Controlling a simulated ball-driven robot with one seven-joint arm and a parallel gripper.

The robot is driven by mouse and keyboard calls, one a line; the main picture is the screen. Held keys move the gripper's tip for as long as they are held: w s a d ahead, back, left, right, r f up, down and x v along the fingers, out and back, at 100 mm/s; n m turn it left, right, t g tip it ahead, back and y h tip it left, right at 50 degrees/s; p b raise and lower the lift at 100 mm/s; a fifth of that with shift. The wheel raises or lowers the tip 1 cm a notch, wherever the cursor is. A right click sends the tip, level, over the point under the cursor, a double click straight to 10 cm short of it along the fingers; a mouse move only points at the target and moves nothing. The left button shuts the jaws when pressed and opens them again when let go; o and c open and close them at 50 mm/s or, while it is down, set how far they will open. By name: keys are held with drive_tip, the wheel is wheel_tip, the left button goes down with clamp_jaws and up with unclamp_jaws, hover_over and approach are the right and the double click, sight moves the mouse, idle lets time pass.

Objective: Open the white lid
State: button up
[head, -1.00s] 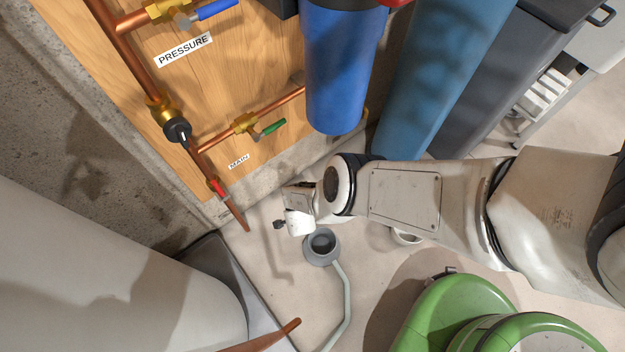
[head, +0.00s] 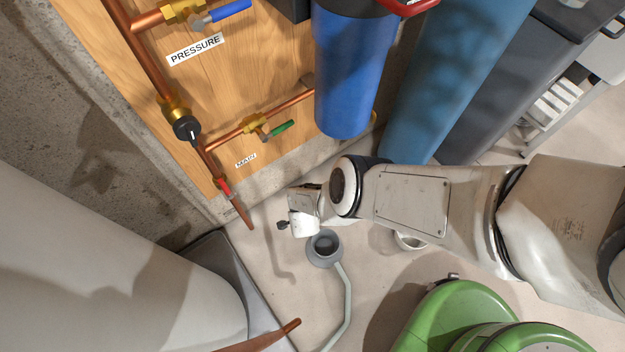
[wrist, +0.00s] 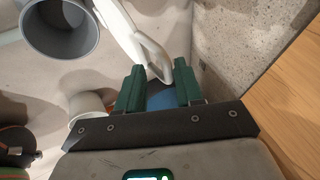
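My gripper (wrist: 159,75) shows in the wrist view with two green fingers spread apart. A white bar ending in a loop-shaped handle (wrist: 154,58) reaches down from the top to just ahead of the gap, close to both fingertips. I cannot tell whether it touches them, and the fingers are not closed on it. A blue surface shows behind the gap. I cannot make out for certain which piece is the white lid. In the head view, my arm hides most of the gripper, low over the floor near the wooden panel.
A grey open cup (head: 324,247) with a pale pipe (head: 347,305) stands by the gripper; the cup also shows in the wrist view (wrist: 62,50). A white pot (head: 410,241) is behind my arm. Blue filter housing (head: 345,80), blue tank (head: 450,70) and copper pipes (head: 145,60) stand above.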

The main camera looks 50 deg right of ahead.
drive_tip(key=p+v, duration=0.9)
drive_tip(key=v, duration=0.1)
drive_tip(key=shift+d, duration=0.1)
idle(0.5)
